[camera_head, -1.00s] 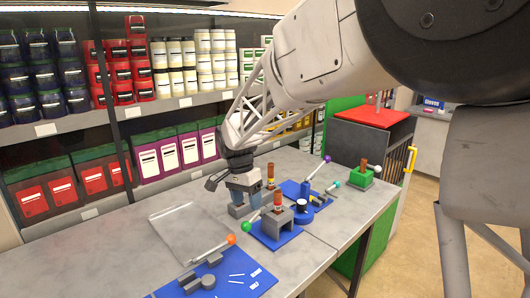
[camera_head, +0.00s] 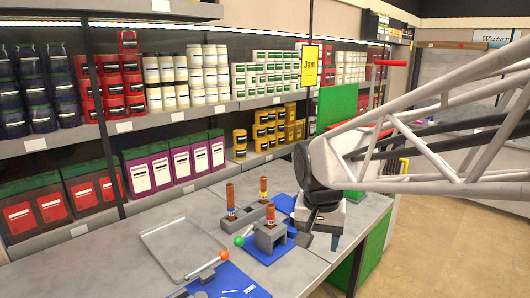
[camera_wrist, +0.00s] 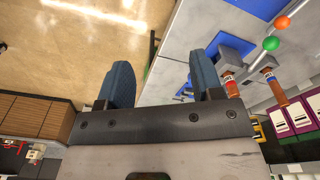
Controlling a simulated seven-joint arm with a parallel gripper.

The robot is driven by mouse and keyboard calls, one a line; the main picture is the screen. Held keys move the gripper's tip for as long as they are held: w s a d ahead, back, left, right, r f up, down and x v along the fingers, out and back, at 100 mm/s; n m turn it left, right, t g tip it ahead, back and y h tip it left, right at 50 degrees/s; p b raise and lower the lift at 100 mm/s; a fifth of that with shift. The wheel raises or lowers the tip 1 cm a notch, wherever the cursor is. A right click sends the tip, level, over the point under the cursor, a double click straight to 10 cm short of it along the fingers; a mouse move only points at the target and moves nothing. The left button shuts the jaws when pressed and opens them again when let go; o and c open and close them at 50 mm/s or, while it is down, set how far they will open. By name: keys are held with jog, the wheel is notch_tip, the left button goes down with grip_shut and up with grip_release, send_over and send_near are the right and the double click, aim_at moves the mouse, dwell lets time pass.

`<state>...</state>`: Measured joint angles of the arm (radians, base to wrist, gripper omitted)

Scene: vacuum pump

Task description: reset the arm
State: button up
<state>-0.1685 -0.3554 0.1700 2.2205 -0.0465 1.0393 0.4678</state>
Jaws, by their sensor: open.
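My gripper (camera_head: 333,238) hangs at the end of my arm over the right part of the grey workbench (camera_head: 310,270). In the wrist view, its two blue fingers (camera_wrist: 160,72) are spread apart with nothing between them. The gripper is to the right of a grey block (camera_head: 270,237) on a blue plate, which has a brown-orange cylinder (camera_head: 270,213) standing in it. Two more such cylinders stand in a grey holder (camera_head: 245,216) behind it. My arm and gripper hide the bench items at the right.
A clear tray (camera_head: 180,250) and a blue mat (camera_head: 238,283) with grey parts and an orange-ended lever lie left of the gripper. Shelves with jars and boxes (camera_head: 175,165) line the back wall. Open floor (camera_head: 440,245) lies to the right.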

jog(key=s+d+f+n, duration=0.1)
jog(key=s+d, duration=0.2)
jog(key=s, duration=0.5)
jog(key=s+d+f+n+t, duration=0.1)
jog(key=s+d, duration=0.3)
jog(key=s, duration=0.4)
jog(key=shift+d+f+n+t, duration=0.2)
jog(key=shift+f+n+t, duration=0.1)
jog(key=shift+f+n, duration=0.25)
jog(key=shift+o, duration=0.7)
dwell(1.2)
